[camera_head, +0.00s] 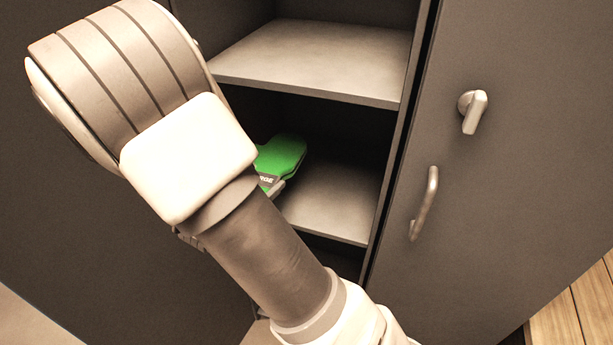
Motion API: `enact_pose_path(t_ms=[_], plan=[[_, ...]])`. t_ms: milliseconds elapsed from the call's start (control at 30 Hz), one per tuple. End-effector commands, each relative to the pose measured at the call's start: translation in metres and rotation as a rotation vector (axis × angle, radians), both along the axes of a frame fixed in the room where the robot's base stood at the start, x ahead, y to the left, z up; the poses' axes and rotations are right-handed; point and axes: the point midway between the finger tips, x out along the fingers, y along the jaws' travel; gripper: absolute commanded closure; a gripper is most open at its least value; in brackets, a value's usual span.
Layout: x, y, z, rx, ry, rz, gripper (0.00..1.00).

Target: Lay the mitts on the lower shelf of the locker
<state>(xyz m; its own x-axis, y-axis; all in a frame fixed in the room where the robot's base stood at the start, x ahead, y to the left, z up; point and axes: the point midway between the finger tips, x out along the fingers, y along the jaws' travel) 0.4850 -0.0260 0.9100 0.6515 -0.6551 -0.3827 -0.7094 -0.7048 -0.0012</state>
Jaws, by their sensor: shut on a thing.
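The green mitts (282,156) show inside the open locker, just above the lower shelf (335,203), near its left side. Only part of them shows; my arm covers the rest. A small grey part of my gripper (271,184) shows at their near edge, beside my wrist. My gripper is shut on the mitts; its fingertips are mostly hidden. I cannot tell whether the mitts touch the shelf.
The upper shelf (318,62) is bare where it shows and lies above the mitts. The locker door (500,170), with a latch (472,110) and a handle (424,204), stands at the right. The right part of the lower shelf is clear.

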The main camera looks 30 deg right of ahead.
Motion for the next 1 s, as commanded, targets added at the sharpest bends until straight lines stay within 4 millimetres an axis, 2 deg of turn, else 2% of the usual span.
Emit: enact_pose_path(t_ms=[33, 200, 433, 667, 900, 1000], plan=[[0.005, -0.010, -0.010, -0.003, 0.002, -0.005, 0.77], [0.029, -0.042, -0.034, -0.004, 0.001, -0.007, 0.77], [0.056, -0.076, -0.059, -0.002, 0.001, -0.003, 0.77], [0.064, -0.086, -0.069, -0.003, 0.001, -0.001, 0.77], [0.063, -0.086, -0.103, -0.002, 0.003, -0.001, 0.77], [0.063, -0.086, -0.105, -0.002, 0.000, -0.001, 0.77]])
